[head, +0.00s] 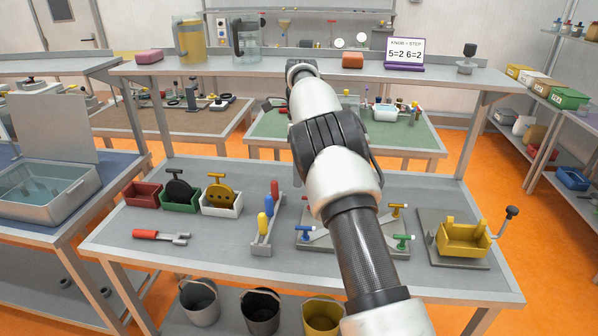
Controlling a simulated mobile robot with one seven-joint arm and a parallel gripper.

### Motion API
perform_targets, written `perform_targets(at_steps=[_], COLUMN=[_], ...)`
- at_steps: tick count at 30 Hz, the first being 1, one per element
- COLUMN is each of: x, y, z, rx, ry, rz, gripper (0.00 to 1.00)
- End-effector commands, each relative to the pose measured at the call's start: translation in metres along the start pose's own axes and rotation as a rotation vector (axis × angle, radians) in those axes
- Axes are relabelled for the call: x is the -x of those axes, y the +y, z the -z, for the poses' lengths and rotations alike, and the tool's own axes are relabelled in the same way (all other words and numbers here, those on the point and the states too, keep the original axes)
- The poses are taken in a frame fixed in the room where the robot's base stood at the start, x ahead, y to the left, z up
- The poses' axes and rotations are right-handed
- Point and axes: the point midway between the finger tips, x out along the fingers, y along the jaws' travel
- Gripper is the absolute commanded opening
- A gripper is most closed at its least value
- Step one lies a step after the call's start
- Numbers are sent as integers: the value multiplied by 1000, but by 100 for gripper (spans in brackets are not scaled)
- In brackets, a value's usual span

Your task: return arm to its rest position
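My arm runs from the bottom right of the head view up across the middle, over the near workbench (110,246). Its white and black links reach to about the front of the raised shelf (228,75) in the picture. I cannot make out my gripper's fingers; the far end of the arm hides them or they are out of sight. Whether the gripper holds anything does not show.
The bench carries red, green and white bins (222,203), a red-handled fork (160,236), a rack of coloured handles (266,228), a grey fixture with coloured knobs (397,243) partly behind my arm, and a yellow box with a crank (463,240). Buckets (199,302) stand below.

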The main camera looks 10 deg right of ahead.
Motion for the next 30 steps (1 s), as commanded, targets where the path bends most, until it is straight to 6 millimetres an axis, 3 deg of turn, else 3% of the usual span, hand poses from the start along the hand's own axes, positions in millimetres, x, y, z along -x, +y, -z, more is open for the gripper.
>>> perform_targets(at_steps=[5,8,11,15,21,26,30], x=[11,38,73,113,140,135,113], y=[4,15,40,88,172,244,302], z=[4,12,27,46,69,83,96], rx=[22,94,220,449,805,1106,1367], ry=[-10,-34,-62,-77,-28,75,212], rz=[15,51,110,209,356,464,541], gripper=[30,30,30,30,30,30,30])
